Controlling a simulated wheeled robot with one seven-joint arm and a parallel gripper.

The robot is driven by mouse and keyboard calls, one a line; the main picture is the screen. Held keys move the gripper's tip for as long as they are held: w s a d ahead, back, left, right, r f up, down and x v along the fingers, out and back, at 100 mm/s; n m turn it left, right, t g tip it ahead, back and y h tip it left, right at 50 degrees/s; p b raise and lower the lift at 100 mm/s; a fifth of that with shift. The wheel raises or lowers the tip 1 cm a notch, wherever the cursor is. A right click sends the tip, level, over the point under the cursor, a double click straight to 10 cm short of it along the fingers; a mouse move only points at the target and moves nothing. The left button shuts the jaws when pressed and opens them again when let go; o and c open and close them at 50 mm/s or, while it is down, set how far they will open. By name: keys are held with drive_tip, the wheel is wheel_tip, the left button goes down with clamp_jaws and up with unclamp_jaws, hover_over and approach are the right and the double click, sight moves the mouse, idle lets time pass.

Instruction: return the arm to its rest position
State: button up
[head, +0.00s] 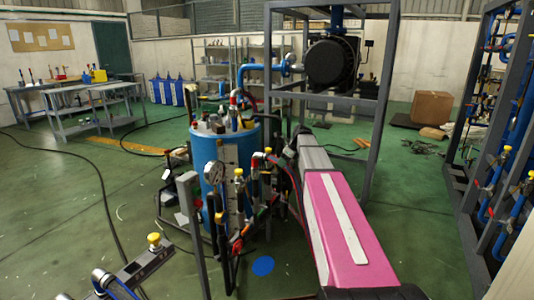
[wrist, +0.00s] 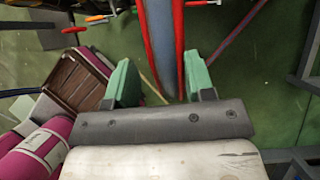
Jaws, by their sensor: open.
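My arm (head: 338,225), with a magenta link and a white stripe, reaches forward from the lower right in the head view toward the blue tank (head: 226,150). Its far end is near the pipework right of the tank; the fingers cannot be made out there. In the wrist view my gripper (wrist: 160,77) has its two green fingers spread apart. A red and grey upright pipe (wrist: 165,45) shows beyond the gap between them. I cannot tell how far it is from the fingers. No object is seen held.
A pressure gauge (head: 213,172) and yellow-capped valves stand close left of the arm. A grey frame (head: 380,95) with a dark round machine (head: 332,62) rises behind. A pipe rack (head: 497,150) stands at right. Open green floor lies at left, crossed by a black cable (head: 103,185).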

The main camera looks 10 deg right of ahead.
drive_tip(key=s+a+f+n+g+h, duration=0.1)
drive_tip(key=s+f+n, duration=0.6)
drive_tip(key=s, duration=0.4)
drive_tip(key=s+a+f+n+g+h, duration=0.1)
drive_tip(key=s+a+f+n+h, duration=0.1)
drive_tip(key=s+f+n, duration=0.5)
drive_tip(key=s+a+f+n+g+h, duration=0.1)
drive_tip(key=s+f+n, duration=0.6)
drive_tip(key=s, duration=0.8)
drive_tip(key=n, duration=0.3)
drive_tip(key=shift+a+n+h, duration=0.3)
drive_tip(key=shift+a, duration=0.1)
